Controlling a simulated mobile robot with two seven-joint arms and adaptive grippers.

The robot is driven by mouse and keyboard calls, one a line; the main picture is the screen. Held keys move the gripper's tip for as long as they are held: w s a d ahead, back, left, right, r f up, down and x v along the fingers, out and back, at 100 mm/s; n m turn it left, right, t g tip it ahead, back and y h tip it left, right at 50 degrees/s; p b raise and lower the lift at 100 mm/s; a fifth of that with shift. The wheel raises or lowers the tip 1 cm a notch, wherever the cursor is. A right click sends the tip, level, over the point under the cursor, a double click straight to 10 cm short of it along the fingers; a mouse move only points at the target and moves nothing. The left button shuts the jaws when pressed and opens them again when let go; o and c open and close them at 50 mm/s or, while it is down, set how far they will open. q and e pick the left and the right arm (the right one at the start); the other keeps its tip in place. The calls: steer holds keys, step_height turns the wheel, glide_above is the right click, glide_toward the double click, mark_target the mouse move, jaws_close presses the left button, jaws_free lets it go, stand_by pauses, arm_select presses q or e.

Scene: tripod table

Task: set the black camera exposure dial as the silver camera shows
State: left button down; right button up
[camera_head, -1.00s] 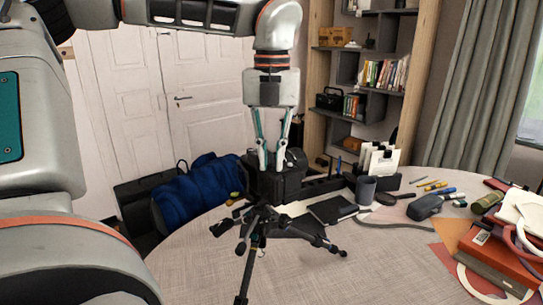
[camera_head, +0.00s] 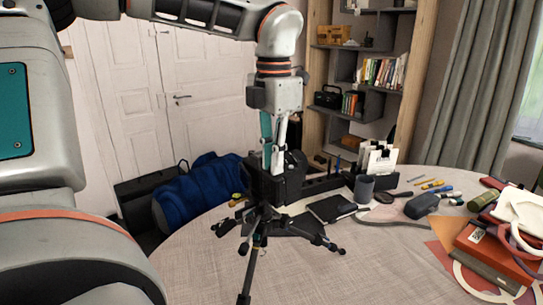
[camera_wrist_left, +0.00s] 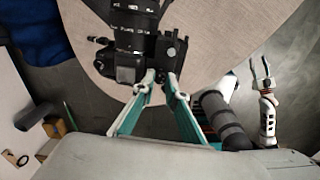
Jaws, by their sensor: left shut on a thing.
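The black camera (camera_head: 292,182) sits on a dark tripod (camera_head: 255,250) on the round table. It also shows in the left wrist view (camera_wrist_left: 125,72), with its lens pointing up in that picture. My left gripper (camera_head: 274,170) comes down onto the camera's top from above. In the left wrist view its fingertips (camera_wrist_left: 163,80) are close together at the camera's edge, shut on what seems to be the exposure dial. The fingers hide the dial and its marks. I cannot make out a silver camera. My right arm shows at the right of the left wrist view, its gripper (camera_wrist_left: 261,68) small and unclear.
Behind the tripod are a black notebook (camera_head: 332,208), a grey cup (camera_head: 364,188) and a paper holder (camera_head: 381,160). Red books (camera_head: 487,250) and a grey case (camera_head: 421,206) lie at the right. The table's front (camera_head: 350,280) is bare.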

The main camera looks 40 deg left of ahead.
arm_select(q)
steer(key=shift+m, duration=0.8)
steer(key=c, duration=2)
jaws_free()
steer(key=shift+r, duration=0.1)
steer(key=shift+d+r, duration=0.1)
steer(key=shift+r, duration=3.85)
steer(key=shift+f, duration=0.1)
